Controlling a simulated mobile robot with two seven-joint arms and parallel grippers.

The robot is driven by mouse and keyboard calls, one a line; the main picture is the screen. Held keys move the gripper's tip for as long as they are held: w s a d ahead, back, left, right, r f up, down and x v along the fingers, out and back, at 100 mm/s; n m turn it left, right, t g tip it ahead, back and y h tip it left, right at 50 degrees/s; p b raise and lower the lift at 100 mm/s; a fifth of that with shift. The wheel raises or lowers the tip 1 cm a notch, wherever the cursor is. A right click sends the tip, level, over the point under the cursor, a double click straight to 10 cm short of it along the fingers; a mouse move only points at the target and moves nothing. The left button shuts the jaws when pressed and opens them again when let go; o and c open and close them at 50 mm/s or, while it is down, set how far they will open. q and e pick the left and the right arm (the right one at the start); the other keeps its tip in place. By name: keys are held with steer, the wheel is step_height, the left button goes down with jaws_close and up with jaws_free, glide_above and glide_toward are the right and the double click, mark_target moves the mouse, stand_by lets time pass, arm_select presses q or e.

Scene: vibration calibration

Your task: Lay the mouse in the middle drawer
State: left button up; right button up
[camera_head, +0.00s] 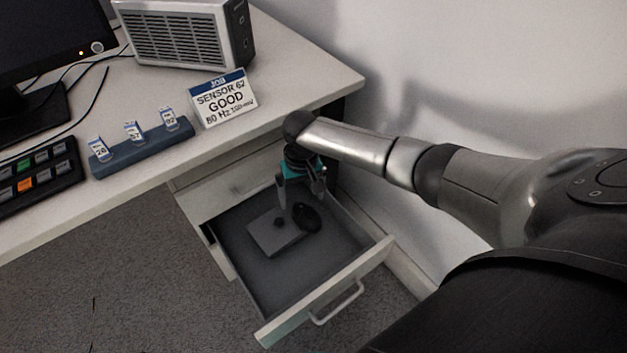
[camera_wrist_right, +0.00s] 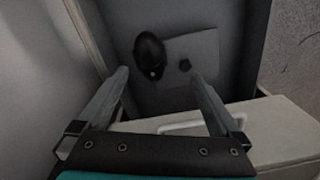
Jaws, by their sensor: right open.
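In the right wrist view the mouse (camera_wrist_right: 150,54) rests beside the pad (camera_wrist_right: 204,52), on the drawer floor. My right gripper (camera_head: 299,203) is over the drawer, pointing down, with its fingers apart. In the right wrist view nothing is between the fingertips (camera_wrist_right: 158,82), and the mouse is beyond them, apart from both. My left gripper is not in view.
A closed drawer front (camera_head: 232,182) is above the open drawer. The desk holds a sign (camera_head: 222,98), a blue rack (camera_head: 140,146) with several tags, a grey box (camera_head: 180,35) and a keypad (camera_head: 38,174). A wall stands at right.

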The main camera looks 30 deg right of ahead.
steer(key=s+a+f+n+t+y, duration=0.2)
steer(key=s+a+n, duration=0.3)
steer(key=s+a, duration=0.65)
steer(key=s+d+r+t+h, duration=0.1)
steer(key=s+d+r, duration=0.3)
steer(key=s, duration=0.4)
steer(key=shift+r+t+h, duration=0.4)
steer(key=shift+r+t, duration=0.25)
steer(key=shift+t, duration=0.05)
steer(key=shift+s, duration=0.1)
